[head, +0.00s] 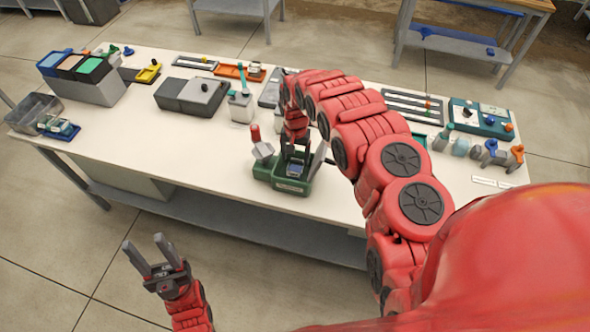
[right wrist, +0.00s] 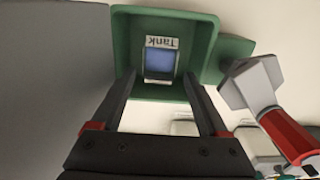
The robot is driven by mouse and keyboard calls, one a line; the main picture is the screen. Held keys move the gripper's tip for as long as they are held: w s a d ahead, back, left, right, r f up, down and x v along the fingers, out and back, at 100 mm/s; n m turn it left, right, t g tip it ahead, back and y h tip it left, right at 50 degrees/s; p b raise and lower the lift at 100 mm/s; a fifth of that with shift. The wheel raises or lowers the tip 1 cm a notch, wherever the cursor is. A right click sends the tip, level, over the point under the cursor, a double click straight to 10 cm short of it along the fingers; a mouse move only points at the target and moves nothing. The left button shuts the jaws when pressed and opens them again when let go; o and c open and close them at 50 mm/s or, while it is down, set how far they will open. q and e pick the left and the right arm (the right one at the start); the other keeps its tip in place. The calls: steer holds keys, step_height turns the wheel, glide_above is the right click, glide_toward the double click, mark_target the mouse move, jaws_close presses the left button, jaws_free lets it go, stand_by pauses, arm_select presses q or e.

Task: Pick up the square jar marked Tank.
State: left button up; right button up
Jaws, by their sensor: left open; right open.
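The square jar marked Tank (right wrist: 160,62) has a blue-grey top and a white label reading Tank. It sits in a green holder (right wrist: 205,30). In the head view the jar (head: 293,170) shows small in the green holder (head: 283,187) at the table's front edge. My right gripper (head: 295,150) is over the holder, pointing down, open and empty. In the right wrist view its fingers (right wrist: 157,88) stand left and right of the jar, apart from it; their exact height above it is hard to tell. My left gripper (head: 155,262) is open and empty, off the table's front.
A grey tool with a red handle (right wrist: 285,130) stands close beside the holder; it also shows in the head view (head: 260,148). A white bottle (head: 241,107) and a grey box (head: 203,97) stand behind to the left.

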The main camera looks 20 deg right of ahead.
mark_target(295, 166)
steer(key=shift+f+p, duration=0.5)
steer(key=shift+s+a+f+p, duration=0.1)
steer(key=shift+f+p, duration=0.2)
steer(key=shift+f, duration=0.1)
steer(key=shift+s+a+f+p, duration=0.1)
steer(key=shift+f+p, duration=0.15)
steer(key=shift+f, duration=0.15)
steer(key=shift+w+f, duration=0.1)
steer(key=shift+f, duration=0.75)
steer(key=shift+d+f, duration=0.1)
steer(key=shift+f, duration=0.4)
steer(key=shift+c, duration=0.3)
jaws_close()
